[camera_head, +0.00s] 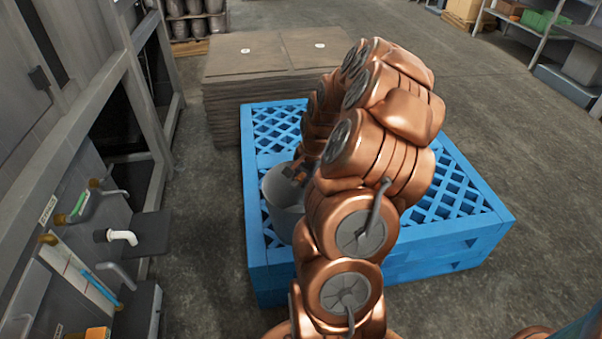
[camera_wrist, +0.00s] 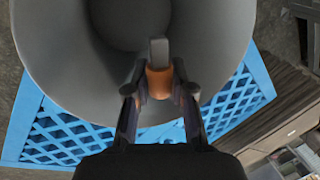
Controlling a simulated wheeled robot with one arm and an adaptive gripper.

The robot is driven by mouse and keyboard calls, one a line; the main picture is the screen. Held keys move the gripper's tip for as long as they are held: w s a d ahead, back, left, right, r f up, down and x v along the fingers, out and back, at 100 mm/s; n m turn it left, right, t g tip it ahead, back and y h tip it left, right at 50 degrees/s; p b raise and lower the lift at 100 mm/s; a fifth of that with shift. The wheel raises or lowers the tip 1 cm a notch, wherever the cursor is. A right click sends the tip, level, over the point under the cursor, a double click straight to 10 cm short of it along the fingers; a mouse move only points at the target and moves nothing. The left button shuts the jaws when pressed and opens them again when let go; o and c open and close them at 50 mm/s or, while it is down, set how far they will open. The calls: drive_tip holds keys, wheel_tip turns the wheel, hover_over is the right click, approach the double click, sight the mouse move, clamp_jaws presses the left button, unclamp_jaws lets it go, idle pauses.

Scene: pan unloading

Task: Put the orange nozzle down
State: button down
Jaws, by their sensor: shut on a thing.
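The orange nozzle (camera_wrist: 160,82) sits between my fingertips in the wrist view, with a grey tip above the orange part. My gripper (camera_wrist: 159,88) is shut on it. Behind the nozzle is the open mouth of a large grey pan (camera_wrist: 215,35), which also shows in the head view (camera_head: 283,190) on the blue pallet (camera_head: 480,232). In the head view my gripper (camera_head: 292,172) is small and partly hidden by my arm, over the pan. Whether the nozzle touches the pan cannot be told.
A stack of brown boards (camera_head: 225,75) stands behind the pallet. The floor to the right is clear.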

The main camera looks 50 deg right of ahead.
sight(301, 175)
drive_tip(key=shift+f, duration=0.6)
drive_tip(key=c, duration=0.9)
unclamp_jaws()
drive_tip(key=shift+r, duration=0.1)
wheel_tip(301, 175, up, 7)
drive_tip(key=shift+f+p, duration=0.1)
drive_tip(key=shift+p, duration=0.95)
